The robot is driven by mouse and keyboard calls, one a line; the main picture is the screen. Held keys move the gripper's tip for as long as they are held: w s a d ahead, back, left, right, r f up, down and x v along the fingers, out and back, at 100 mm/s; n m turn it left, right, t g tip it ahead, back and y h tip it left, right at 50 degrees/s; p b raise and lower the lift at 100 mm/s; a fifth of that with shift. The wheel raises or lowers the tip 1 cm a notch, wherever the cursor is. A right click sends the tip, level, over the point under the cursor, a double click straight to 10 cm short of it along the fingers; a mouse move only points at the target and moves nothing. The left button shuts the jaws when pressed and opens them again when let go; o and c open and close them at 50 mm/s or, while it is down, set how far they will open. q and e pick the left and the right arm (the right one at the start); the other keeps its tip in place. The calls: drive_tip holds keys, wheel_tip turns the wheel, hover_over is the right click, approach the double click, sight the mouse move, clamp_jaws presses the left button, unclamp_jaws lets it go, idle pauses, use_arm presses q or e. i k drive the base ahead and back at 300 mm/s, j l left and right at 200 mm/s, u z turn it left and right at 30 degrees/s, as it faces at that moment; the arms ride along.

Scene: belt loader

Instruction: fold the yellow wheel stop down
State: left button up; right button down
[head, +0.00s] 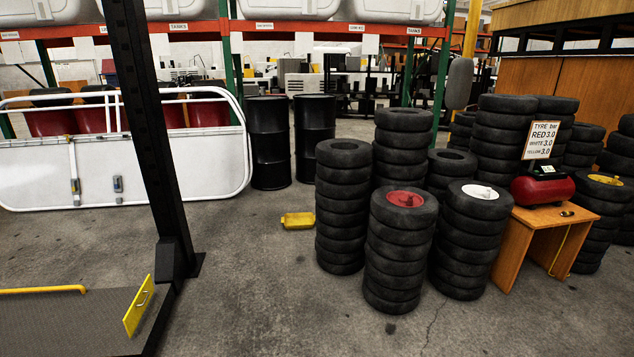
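The yellow wheel stop (132,316) appears to be the yellow plate with a small metal handle at the right edge of the dark platform (70,325), lower left in the head view. It stands up, tilted, near the foot of a black post. Neither of my grippers is in view, and nothing touches the plate.
A black post (150,130) rises behind the plate. A yellow bar (42,290) lies at the platform's left. A yellow block (298,220) lies on the floor. Tyre stacks (400,260) and a wooden stand (530,245) fill the right.

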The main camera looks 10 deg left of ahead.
sight(135, 313)
drive_tip(key=i+u, duration=0.15)
drive_tip(key=i, duration=0.3)
drive_tip(key=i+l+u, duration=0.1)
drive_tip(key=i, duration=0.35)
drive_tip(key=i+l+u, duration=0.15)
drive_tip(key=i, duration=0.3)
drive_tip(key=i+j+u, duration=0.2)
drive_tip(key=i+u, duration=0.2)
drive_tip(key=i+j+u, duration=0.15)
drive_tip(key=i+u, duration=0.15)
drive_tip(key=u, duration=0.15)
drive_tip(key=i+u, duration=0.4)
drive_tip(key=i+l+u, duration=0.2)
drive_tip(key=i+u, duration=0.25)
drive_tip(key=i+l+u, duration=0.2)
drive_tip(key=u, duration=0.2)
drive_tip(key=i+l, duration=0.05)
